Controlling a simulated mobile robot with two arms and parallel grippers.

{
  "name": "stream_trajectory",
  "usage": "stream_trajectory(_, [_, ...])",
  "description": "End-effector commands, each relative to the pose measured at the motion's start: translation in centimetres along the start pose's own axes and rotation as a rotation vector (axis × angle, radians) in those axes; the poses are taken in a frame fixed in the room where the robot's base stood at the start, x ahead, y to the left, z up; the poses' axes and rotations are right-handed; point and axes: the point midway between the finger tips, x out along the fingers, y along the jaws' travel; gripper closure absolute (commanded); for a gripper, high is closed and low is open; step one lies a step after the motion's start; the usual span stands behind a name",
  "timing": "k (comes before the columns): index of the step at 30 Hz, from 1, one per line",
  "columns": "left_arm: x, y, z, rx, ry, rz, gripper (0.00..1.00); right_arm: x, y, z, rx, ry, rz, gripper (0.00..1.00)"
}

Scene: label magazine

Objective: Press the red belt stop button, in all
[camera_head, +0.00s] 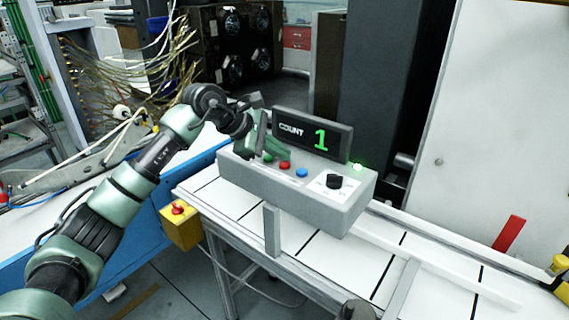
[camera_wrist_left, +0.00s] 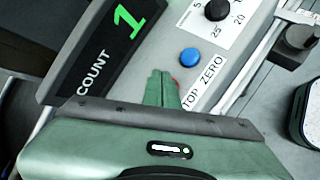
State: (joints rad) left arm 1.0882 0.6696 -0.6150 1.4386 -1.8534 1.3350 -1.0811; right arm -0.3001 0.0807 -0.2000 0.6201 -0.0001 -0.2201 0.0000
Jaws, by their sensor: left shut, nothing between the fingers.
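The grey control box (camera_head: 300,192) stands over the belt. On its top are a green button (camera_head: 268,157), a red button (camera_head: 285,166), a blue button (camera_head: 302,172) and a black knob (camera_head: 334,181). The display (camera_head: 312,134) reads COUNT 1. My left gripper (camera_head: 278,152) is shut and empty, its fingers pointing down at the box by the green and red buttons. In the left wrist view the shut fingertips (camera_wrist_left: 163,80) cover most of the red button (camera_wrist_left: 177,85); I cannot tell whether they touch it. My right gripper is not in view.
A yellow box (camera_head: 181,232) with a red mushroom button (camera_head: 178,208) hangs at the belt frame's left end. The white belt (camera_head: 330,253) with dark cross lines runs to the lower right. A red flat piece (camera_head: 509,233) stands by its far rail. A green lamp (camera_head: 357,167) glows.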

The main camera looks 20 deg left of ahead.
Motion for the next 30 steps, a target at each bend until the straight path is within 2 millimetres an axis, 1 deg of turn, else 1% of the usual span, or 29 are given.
stream_trajectory(30, [0.77, -0.58, -0.57, 0.000, 0.001, -0.001, 1.00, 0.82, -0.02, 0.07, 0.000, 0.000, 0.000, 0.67])
